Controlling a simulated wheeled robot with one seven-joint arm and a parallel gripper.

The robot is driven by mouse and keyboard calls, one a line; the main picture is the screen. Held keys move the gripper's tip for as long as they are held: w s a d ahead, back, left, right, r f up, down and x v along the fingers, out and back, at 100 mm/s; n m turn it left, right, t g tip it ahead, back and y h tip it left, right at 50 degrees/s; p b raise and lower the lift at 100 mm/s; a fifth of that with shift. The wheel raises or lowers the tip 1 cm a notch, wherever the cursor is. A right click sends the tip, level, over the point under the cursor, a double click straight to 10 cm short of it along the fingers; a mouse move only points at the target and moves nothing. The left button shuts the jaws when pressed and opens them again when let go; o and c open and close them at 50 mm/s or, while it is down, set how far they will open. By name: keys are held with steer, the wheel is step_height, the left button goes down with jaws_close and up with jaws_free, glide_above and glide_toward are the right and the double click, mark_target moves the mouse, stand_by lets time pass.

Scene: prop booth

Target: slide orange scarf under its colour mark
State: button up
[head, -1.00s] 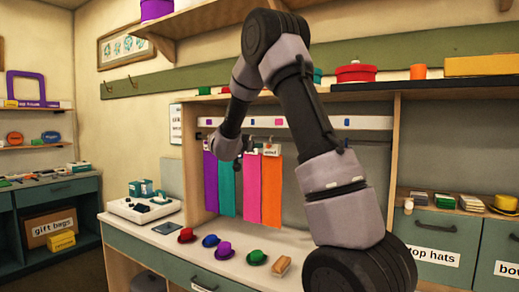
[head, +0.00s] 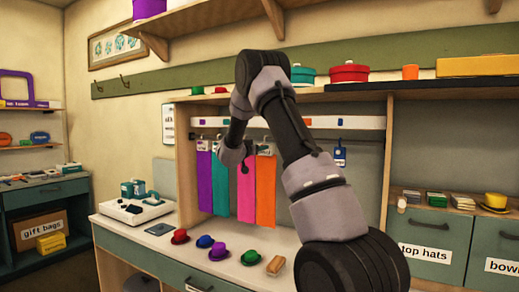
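The orange scarf (head: 266,192) hangs from the rail in the head view, rightmost of a row with a pink scarf (head: 246,197), a teal scarf (head: 221,187) and a purple scarf (head: 204,185). A pale card is at its top. A white strip (head: 367,123) above the rail carries small colour marks, with a purple mark (head: 201,120) at left and a blue mark (head: 340,122) at right.
A blue tag (head: 340,156) hangs right of the scarves, with open rail between.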

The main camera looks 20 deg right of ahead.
steer(key=shift+w+d, duration=0.1)
steer(key=shift+d, duration=0.05)
jaws_close()
stand_by(1.4)
